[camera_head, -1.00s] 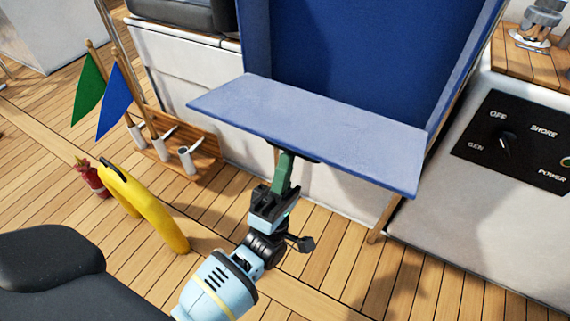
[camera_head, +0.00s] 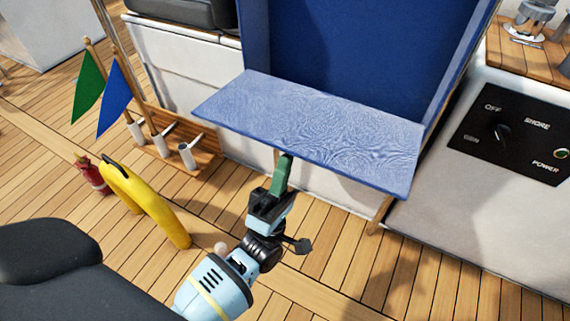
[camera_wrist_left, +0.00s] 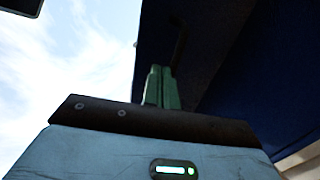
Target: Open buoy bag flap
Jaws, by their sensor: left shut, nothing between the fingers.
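The blue buoy bag (camera_head: 365,55) stands against the white cockpit side. Its lighter blue flap (camera_head: 320,130) sticks out toward me, roughly level, below the dark bag interior. My left gripper (camera_head: 283,172) is under the flap's front edge, with green fingers shut and nothing between them. The fingertips are close to the flap's underside; I cannot tell whether they touch. In the left wrist view the green fingers (camera_wrist_left: 161,88) point up beside the dark blue underside of the flap (camera_wrist_left: 215,50). My right gripper is not in view.
A wooden rack with a green flag (camera_head: 90,87) and a blue flag (camera_head: 115,98) stands left. A yellow horseshoe buoy (camera_head: 150,205) and a red extinguisher (camera_head: 90,174) are on the deck. A black switch panel (camera_head: 510,137) is at right.

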